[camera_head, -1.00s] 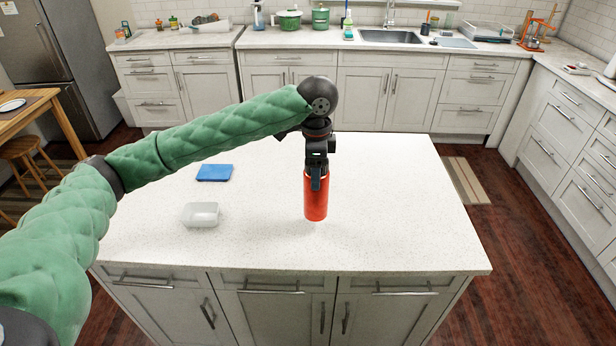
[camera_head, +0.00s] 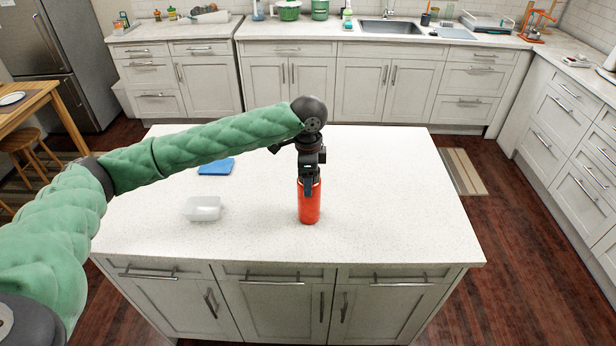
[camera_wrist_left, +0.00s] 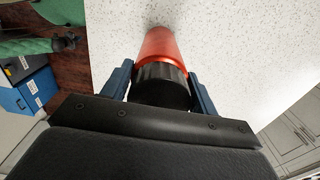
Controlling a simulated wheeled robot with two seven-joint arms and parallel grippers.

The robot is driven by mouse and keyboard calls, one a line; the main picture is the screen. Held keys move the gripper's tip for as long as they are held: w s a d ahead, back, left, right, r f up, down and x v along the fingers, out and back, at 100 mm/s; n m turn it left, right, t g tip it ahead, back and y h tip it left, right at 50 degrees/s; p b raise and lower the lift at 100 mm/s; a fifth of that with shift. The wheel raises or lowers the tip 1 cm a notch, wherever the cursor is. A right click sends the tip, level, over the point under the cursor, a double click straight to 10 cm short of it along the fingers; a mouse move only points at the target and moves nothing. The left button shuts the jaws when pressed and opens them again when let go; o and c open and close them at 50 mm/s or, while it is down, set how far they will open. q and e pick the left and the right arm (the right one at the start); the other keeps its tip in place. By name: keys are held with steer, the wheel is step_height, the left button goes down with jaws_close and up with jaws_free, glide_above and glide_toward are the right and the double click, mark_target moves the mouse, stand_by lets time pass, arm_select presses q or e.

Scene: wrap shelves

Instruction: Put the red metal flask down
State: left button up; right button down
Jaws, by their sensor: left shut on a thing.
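The red metal flask (camera_head: 309,207) stands upright at the island's worktop (camera_head: 380,190), right of its middle front. Its base looks to be at or very near the surface; I cannot tell whether it touches. My left gripper (camera_head: 309,186) comes from above and is shut on the flask's upper part. In the left wrist view the flask's red body (camera_wrist_left: 158,45) and black cap (camera_wrist_left: 162,86) sit between the two blue fingers. My right gripper is not in view.
A clear plastic container (camera_head: 202,208) and a blue flat item (camera_head: 216,167) lie on the worktop to the left of the flask. The worktop right of the flask is clear. A counter with a sink (camera_head: 388,27) runs along the back.

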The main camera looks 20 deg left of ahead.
arm_select(q)
steer(key=o, duration=1.5)
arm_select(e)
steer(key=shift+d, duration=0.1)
arm_select(q)
steer(key=shift+r, duration=0.15)
steer(key=shift+r+b, duration=0.35)
steer(key=shift+b, duration=0.05)
step_height(320, 180, up, 10)
steer(key=b, duration=0.3)
steer(key=shift+b, duration=0.3)
steer(key=shift+r, duration=0.55)
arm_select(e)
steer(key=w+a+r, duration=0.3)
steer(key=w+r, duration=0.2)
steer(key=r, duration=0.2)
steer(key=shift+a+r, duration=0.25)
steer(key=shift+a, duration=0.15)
